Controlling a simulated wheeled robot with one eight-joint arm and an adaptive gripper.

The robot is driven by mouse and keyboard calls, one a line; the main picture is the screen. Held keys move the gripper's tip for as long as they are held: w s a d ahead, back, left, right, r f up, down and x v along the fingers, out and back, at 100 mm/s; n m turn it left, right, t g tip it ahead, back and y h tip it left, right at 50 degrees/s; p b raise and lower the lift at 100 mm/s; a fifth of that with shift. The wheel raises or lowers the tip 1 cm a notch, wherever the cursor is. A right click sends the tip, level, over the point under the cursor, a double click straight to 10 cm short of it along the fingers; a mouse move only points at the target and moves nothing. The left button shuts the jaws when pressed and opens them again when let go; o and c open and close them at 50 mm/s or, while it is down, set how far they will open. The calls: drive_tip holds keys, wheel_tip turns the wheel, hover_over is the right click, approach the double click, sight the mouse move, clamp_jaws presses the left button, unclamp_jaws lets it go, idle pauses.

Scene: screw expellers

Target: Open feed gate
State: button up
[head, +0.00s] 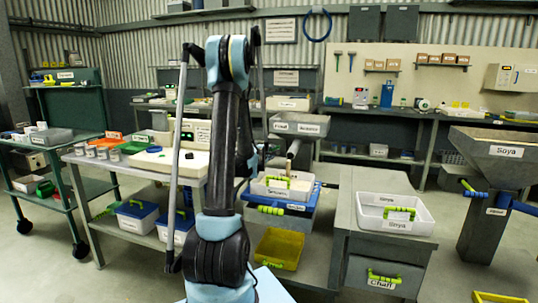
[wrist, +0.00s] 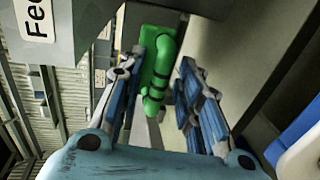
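In the wrist view, a green handle (wrist: 158,75) stands between the two blue-padded fingers of my gripper (wrist: 170,55). The fingers are apart on either side of it. A gap shows on the right; I cannot tell whether the left finger touches it. A grey panel (wrist: 75,25) at the upper left carries a label (wrist: 35,18) whose readable part is "Fee". In the head view my arm stands in the middle and hides my gripper; I cannot make out this green handle there.
A hopper labelled Soya (head: 503,155) stands at the right, with another green handle (head: 472,187). A white tray (head: 424,224) sits on the grey cabinet (head: 352,215). A yellow bin (head: 279,248) is below the blue tray (head: 300,203). A green cart (head: 62,190) stands at the left.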

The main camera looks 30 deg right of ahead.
drive_tip(key=v, duration=1.1)
drive_tip(key=shift+a, duration=0.2)
